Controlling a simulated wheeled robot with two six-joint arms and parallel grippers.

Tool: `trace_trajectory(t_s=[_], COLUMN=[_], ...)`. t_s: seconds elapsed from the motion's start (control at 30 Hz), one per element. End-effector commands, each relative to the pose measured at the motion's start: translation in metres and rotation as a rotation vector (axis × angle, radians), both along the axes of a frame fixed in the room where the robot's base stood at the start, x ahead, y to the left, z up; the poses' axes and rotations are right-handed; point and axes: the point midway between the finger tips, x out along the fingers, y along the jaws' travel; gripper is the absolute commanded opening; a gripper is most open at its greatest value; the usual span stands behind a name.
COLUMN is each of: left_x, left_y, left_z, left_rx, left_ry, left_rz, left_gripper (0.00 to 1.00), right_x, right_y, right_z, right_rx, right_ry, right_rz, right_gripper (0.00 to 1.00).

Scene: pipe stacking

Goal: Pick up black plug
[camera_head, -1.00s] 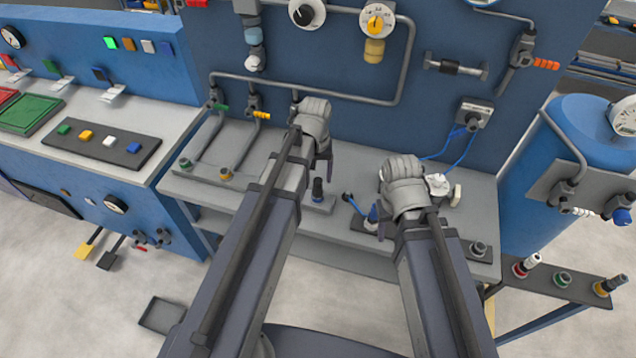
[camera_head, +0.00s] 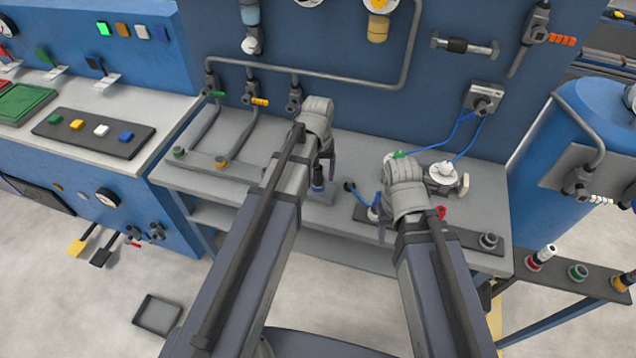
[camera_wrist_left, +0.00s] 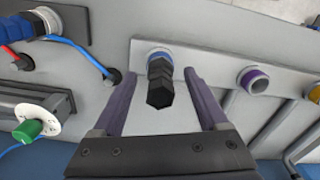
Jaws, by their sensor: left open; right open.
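The black plug (camera_head: 318,180) stands on a grey bench strip, with a blue ring at its base. In the left wrist view the black plug (camera_wrist_left: 160,85) lies between the two purple fingers of my left gripper (camera_wrist_left: 160,78), with gaps on both sides. In the head view my left gripper (camera_head: 323,160) is open just above and beside the plug, and its hand hides part of the fingers. My right gripper (camera_head: 393,222) is open over the right part of the bench; its far finger is hidden.
A dark strip (camera_head: 462,235) with fittings lies under my right gripper. A white round valve (camera_head: 445,174) and blue cables (camera_head: 461,135) sit behind it. Grey pipes (camera_head: 330,78) run along the blue wall. In the left wrist view a purple-ringed socket (camera_wrist_left: 253,80) is right of the plug.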

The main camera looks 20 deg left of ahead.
Motion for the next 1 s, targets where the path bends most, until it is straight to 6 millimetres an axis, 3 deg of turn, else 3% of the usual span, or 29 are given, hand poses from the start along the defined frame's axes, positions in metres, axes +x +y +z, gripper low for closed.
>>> trace_trajectory(t_s=[0.03, 0.33, 1.0], left_x=[-0.0004, -0.0004, -0.0005], left_y=[0.0, 0.0, 0.0001], left_z=[-0.0086, -0.0072, -0.0073], left_rx=[0.0, 0.0, 0.0], left_ry=[0.0, 0.0, 0.0], left_rz=[0.0, 0.0, 0.0], left_gripper=[0.76, 0.74, 0.0], right_x=[0.0, 0.0, 0.0], right_y=[0.0, 0.0, 0.0], right_z=[-0.0086, -0.0072, -0.0073], right_rx=[0.0, 0.0, 0.0], right_ry=[0.0, 0.0, 0.0], right_rz=[0.0, 0.0, 0.0], right_gripper=[0.5, 0.5, 0.5])
